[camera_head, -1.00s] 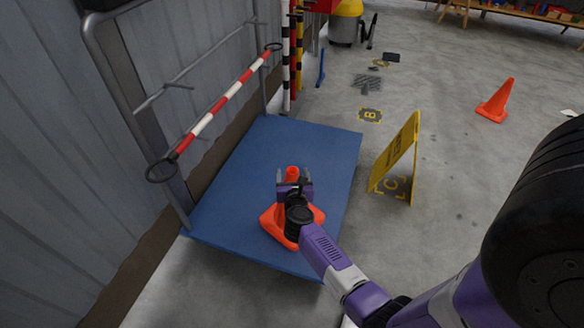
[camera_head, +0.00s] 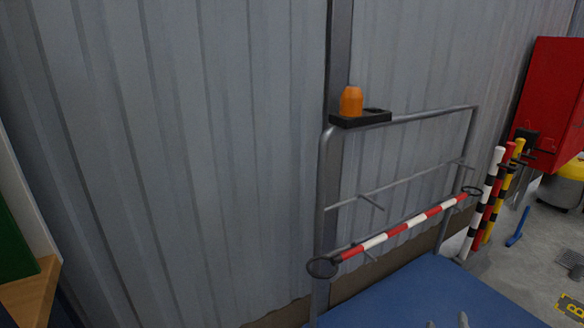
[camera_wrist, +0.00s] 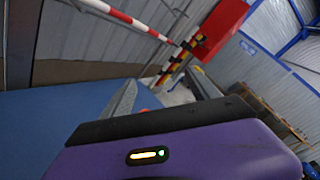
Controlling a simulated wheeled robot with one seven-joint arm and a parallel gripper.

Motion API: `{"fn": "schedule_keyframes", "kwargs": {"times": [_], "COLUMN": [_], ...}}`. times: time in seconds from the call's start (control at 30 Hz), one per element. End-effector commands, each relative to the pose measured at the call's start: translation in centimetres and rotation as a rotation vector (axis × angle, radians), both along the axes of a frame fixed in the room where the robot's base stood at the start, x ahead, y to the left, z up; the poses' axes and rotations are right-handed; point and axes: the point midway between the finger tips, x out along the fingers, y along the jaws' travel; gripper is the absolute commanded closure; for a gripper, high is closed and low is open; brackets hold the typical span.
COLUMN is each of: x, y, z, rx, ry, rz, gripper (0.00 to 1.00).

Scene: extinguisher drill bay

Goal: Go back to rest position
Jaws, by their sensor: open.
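Only the tips of my gripper (camera_head: 447,322) show at the bottom edge of the head view, over the blue platform (camera_head: 400,298). The gripper is open and I see nothing held in it. In the wrist view the purple gripper body fills the lower part, with grey fingers reaching past its dark edge. A small orange-red patch shows beside one finger there; it may be a cone's tip, but most of it is hidden.
A grey rail frame (camera_head: 326,200) with a red-white bar (camera_head: 405,228) stands along the corrugated wall. An orange lamp-like object (camera_head: 351,101) sits on its black shelf (camera_head: 362,119). Striped posts (camera_head: 484,205) and a red cabinet (camera_head: 550,95) are at the right.

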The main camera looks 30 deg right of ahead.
Motion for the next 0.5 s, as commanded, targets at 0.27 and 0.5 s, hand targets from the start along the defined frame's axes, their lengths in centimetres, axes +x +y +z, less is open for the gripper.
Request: {"fn": "schedule_keyframes", "kwargs": {"times": [0.27, 0.5], "x": [-3.5, -8.7], "y": [12.7, 23.1], "z": [5.7, 8.8], "rx": [-0.764, -1.368], "ry": [0.61, 0.982], "rz": [0.271, 0.436], "gripper": [0.3, 0.3]}}
